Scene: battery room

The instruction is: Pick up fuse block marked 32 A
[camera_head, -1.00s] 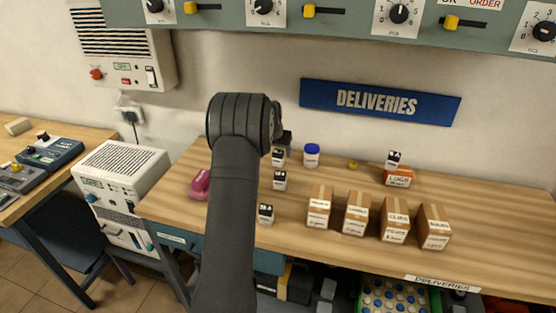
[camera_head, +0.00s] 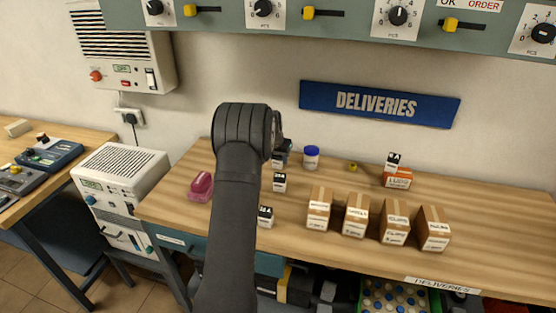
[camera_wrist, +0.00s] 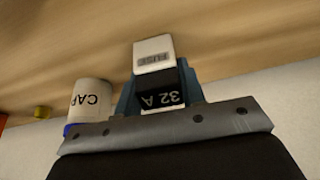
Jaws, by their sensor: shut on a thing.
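The fuse block marked 32 A (camera_wrist: 155,68), with a white upper part and a black part bearing the marking, sits between the blue fingers of my gripper (camera_wrist: 158,92) in the wrist view. My gripper is shut on it. In the head view my gripper (camera_head: 284,150) is at the back of the wooden bench, partly hidden behind my arm. The block is mostly hidden there, and I cannot tell whether it still touches the bench.
Other black-and-white blocks stand nearer (camera_head: 279,182), at the front (camera_head: 265,216), and on an orange LUGS box (camera_head: 397,179). A blue-lidded white jar (camera_head: 311,158) stands just right of my gripper. Several cartons (camera_head: 356,216) line the front. A pink object (camera_head: 201,187) lies left.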

